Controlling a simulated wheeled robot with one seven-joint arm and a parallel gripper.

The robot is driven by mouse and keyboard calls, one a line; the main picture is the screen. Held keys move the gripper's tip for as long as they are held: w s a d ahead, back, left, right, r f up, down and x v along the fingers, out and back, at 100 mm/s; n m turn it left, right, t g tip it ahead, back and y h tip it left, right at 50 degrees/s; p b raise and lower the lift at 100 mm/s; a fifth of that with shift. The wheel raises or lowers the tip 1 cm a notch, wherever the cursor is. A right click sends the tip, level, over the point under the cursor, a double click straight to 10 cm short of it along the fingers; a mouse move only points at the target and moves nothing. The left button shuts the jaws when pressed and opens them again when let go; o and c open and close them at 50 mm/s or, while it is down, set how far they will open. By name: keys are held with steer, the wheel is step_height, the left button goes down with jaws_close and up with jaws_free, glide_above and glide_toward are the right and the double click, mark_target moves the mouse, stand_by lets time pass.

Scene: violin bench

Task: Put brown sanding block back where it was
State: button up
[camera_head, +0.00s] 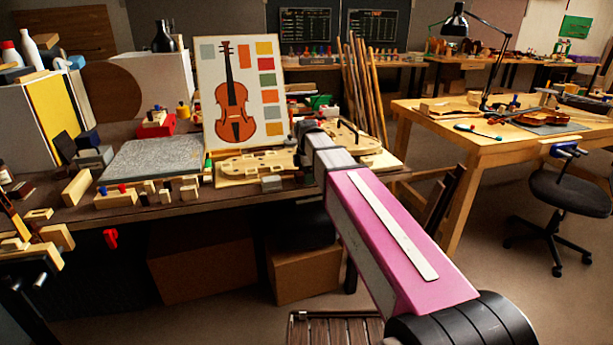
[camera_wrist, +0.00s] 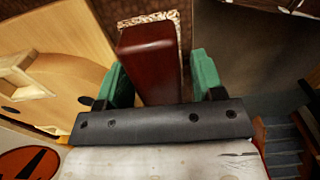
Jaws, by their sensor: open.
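The brown sanding block (camera_wrist: 150,62) is dark red-brown and shows in the wrist view, between the two green fingertips of my gripper (camera_wrist: 163,80). My gripper is open around it. The left fingertip is close beside the block, and a narrow gap shows at the right one. A pale speckled surface (camera_wrist: 174,17) shows along the block's far edge; I cannot tell whether it is part of the block. In the head view my arm reaches over the front edge of the bench (camera_head: 75,213), and its end hides the block.
A pale wooden piece (camera_wrist: 62,50) lies left of my gripper in the wrist view. In the head view a violin chart (camera_head: 210,75) stands behind it, with wooden forms (camera_head: 243,165) nearby. A grey slab (camera_head: 155,157) and several small blocks are farther left.

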step_height(320, 180, up, 12)
steer(key=shift+r, duration=0.2)
stand_by(0.4)
